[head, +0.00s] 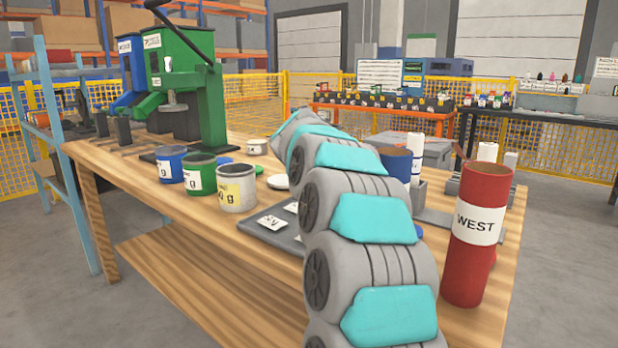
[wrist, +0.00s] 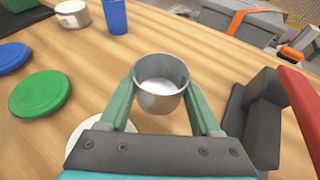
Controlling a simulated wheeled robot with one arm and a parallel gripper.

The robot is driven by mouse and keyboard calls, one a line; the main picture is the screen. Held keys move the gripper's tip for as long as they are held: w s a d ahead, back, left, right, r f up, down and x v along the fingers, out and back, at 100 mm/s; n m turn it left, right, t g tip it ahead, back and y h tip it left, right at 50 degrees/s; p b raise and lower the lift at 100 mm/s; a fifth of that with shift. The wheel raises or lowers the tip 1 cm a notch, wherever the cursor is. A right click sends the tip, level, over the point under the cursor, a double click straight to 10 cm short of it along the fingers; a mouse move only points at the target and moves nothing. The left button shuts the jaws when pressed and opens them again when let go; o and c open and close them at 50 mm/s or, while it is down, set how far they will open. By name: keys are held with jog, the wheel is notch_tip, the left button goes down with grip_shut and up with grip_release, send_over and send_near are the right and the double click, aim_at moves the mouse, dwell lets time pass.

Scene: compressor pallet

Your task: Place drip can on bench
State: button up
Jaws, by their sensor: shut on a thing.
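The drip can, a small open grey metal can (wrist: 160,98), is upright between the green fingers of my gripper (wrist: 161,88) in the wrist view. The fingers are shut on its two sides. Its inside looks pale; I cannot tell what is in it. The wooden bench (wrist: 215,65) is beneath; I cannot tell whether the can's base touches it. In the head view the bench (head: 190,220) runs across the middle. My arm hides the gripper and the can there.
A red tube marked WEST (head: 472,250) stands at the bench's right end. A dark bracket (wrist: 262,120) is right of my gripper. Blue (wrist: 12,57), green (wrist: 42,93) and white (wrist: 82,132) discs lie left. Labelled tins (head: 201,178) and a green machine (head: 195,90) stand farther left.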

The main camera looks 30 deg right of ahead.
jog(key=shift+f+b, duration=0.8)
jog(key=shift+f, duration=1.5)
jog(key=o, duration=1.5)
jog(key=shift+f, duration=0.1)
